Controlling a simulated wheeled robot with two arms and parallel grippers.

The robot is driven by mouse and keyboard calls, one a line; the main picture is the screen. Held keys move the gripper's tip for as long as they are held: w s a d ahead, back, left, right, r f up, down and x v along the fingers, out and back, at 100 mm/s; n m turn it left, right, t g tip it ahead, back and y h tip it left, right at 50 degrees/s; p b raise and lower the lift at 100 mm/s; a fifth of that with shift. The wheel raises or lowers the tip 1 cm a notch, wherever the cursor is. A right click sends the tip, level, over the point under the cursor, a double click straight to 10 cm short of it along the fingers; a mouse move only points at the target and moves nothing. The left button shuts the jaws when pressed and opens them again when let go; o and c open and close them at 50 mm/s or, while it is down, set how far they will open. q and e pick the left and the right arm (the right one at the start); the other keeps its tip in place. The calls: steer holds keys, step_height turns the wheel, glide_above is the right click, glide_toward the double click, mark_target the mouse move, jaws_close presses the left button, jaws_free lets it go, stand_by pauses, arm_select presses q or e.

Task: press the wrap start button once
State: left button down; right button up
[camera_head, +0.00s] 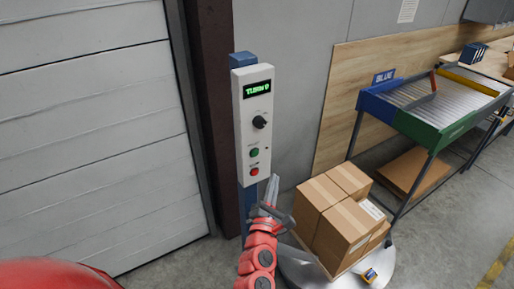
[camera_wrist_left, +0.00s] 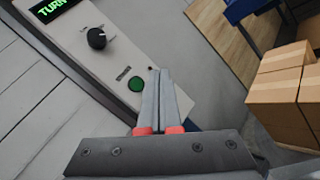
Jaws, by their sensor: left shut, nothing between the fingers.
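A white control box (camera_head: 243,105) is mounted on a blue post. It has a lit green display (camera_head: 257,89) reading "TURN" and a further character, a black knob (camera_head: 260,122), a green button (camera_head: 254,152) and a red button (camera_head: 254,171). The button labels are too small to read. My left gripper (camera_head: 273,184) is shut and empty, just below and right of the red button. In the left wrist view its closed fingers (camera_wrist_left: 161,75) are beside the green button (camera_wrist_left: 135,84); the red button is not visible there. My right gripper is not in view.
Taped cardboard boxes (camera_head: 343,215) stand on a round turntable (camera_head: 300,272) to the right of my left arm. A roller table (camera_head: 430,120) with blue and green sides is at the right. A shuttered door (camera_head: 90,140) fills the left.

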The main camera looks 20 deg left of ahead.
mark_target(255, 153)
arm_select(q)
steer(key=shift+w+d+r+h, duration=0.15)
steer(key=shift+d+h, duration=0.15)
steer(key=shift+d, duration=0.05)
steer(key=w+a+b, duration=0.3)
steer(key=w+a, duration=0.2)
steer(key=a, duration=0.2)
steer(key=shift+w, duration=0.2)
stand_by(0.4)
stand_by(1.8)
steer(key=shift+w+a+b, duration=0.3)
steer(key=shift+b, duration=0.2)
